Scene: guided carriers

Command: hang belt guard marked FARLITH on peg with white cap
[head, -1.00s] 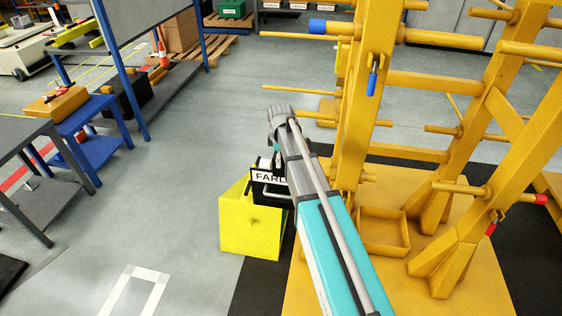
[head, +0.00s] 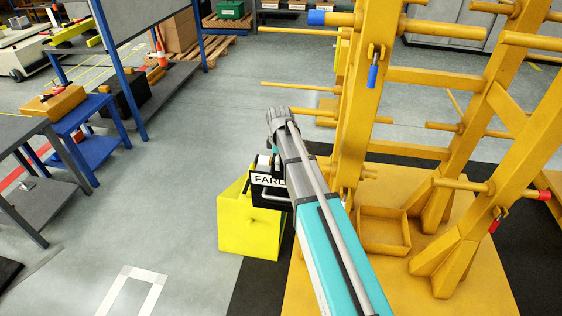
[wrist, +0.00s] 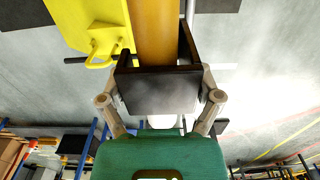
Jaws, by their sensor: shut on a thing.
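The yellow belt guard (head: 248,228) hangs at the left of the yellow rack, with a black bracket on top and a white label reading "FARL", the rest hidden by my arm. It also shows at the upper left of the wrist view (wrist: 85,22). My gripper (wrist: 161,100) is shut on the guard's black bracket (wrist: 160,90), one finger at each side. An orange-yellow round bar (wrist: 156,30) runs behind the bracket. A small white rounded thing (wrist: 162,121) shows below it; it may be the white cap. I cannot tell whether the bar bears the guard.
The yellow rack (head: 375,110) has several pegs, one with a blue cap (head: 317,18) and one with a red cap (head: 544,195). A yellow bin (head: 384,245) sits on its base. A blue cart (head: 85,130) stands at the left, with clear floor between.

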